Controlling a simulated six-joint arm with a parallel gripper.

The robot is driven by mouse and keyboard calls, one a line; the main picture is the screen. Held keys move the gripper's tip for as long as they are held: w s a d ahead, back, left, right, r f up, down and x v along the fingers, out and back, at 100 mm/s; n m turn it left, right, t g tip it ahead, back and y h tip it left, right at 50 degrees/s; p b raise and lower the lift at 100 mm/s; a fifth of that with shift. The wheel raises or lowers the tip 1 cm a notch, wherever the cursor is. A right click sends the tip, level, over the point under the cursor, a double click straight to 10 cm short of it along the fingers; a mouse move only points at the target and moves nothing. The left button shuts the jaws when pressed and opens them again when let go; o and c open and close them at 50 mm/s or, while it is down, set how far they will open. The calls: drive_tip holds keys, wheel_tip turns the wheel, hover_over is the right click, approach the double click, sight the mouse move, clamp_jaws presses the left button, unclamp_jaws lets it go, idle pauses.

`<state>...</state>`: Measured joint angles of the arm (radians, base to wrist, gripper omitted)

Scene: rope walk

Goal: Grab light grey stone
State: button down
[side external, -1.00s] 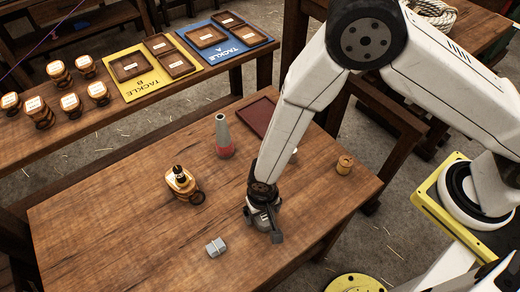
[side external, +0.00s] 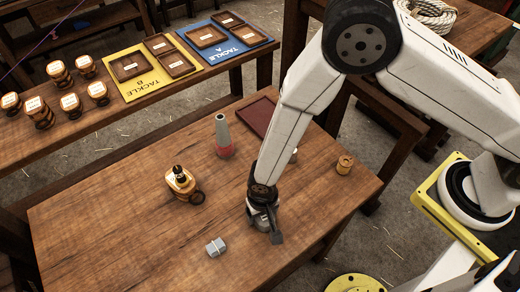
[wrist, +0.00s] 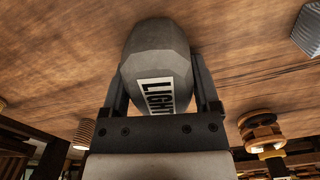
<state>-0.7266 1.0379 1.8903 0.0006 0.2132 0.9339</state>
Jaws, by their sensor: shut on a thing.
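The light grey stone (wrist: 155,55) is a faceted, rounded block with a white label reading "LIGHT" in the wrist view. It sits between the two dark fingers of my gripper (wrist: 160,92), which are shut on it from both sides. In the side external view my gripper (side external: 263,222) points down at the table, low over the wood near its right part. The stone is mostly or wholly hidden there behind the gripper. I cannot tell whether it touches the table.
A smaller grey block with a pale band (side external: 215,247) lies left of my gripper. A wooden block-like fitting (side external: 183,184), a grey-and-red cone (side external: 223,137), a dark red tray (side external: 258,116) and a small wooden piece (side external: 345,163) stand around. The table's left part is clear.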

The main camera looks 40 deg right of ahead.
drive_tip(key=shift+r, duration=0.2)
drive_tip(key=shift+r, duration=0.8)
drive_tip(key=s+d+r, duration=0.7)
drive_tip(key=s+r, duration=0.4)
drive_tip(key=shift+s+d, duration=0.3)
drive_tip(key=shift+s, duration=0.05)
idle(0.3)
